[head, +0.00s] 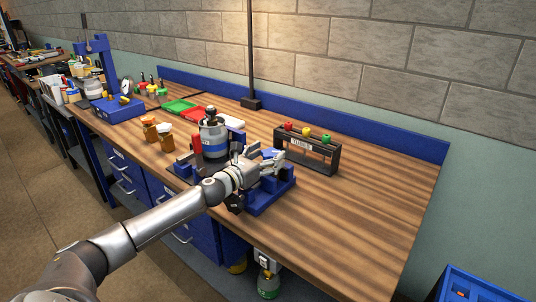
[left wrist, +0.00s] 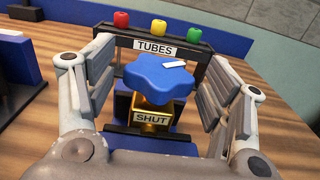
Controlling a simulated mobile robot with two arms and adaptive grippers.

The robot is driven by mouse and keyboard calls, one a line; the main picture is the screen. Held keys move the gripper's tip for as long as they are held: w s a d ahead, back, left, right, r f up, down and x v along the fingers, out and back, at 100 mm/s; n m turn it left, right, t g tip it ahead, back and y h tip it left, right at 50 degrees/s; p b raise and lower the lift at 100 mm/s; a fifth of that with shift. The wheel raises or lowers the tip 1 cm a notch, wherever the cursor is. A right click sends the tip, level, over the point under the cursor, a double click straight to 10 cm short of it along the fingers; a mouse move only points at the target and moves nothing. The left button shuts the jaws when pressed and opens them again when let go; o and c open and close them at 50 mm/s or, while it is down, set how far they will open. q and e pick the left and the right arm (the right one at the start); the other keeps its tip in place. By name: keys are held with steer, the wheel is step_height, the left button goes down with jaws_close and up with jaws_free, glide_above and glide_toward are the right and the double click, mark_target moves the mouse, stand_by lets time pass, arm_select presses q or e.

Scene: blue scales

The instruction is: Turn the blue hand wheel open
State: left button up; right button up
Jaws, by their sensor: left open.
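The blue hand wheel (left wrist: 160,78) is a lobed knob with a white mark on top, seen in the left wrist view. It sits on a brass body (left wrist: 150,105) above a plate reading SHUT (left wrist: 151,118). My left gripper (head: 268,163) is open, with one finger on each side of the wheel; gaps show between the fingers and the wheel. In the head view my gripper mostly hides the wheel, and the blue valve base (head: 268,202) shows under it on the bench. My right gripper is in neither view.
A dark rack labelled TUBES (head: 307,151) with red, yellow and green knobs stands just behind. A grey canister (head: 213,138) with a blue band stands to the left, near small orange jars (head: 150,128). The wooden bench (head: 360,215) is clear to the right.

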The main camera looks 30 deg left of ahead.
arm_select(q)
steer(key=shift+w, duration=0.25)
steer(key=shift+c, duration=0.2)
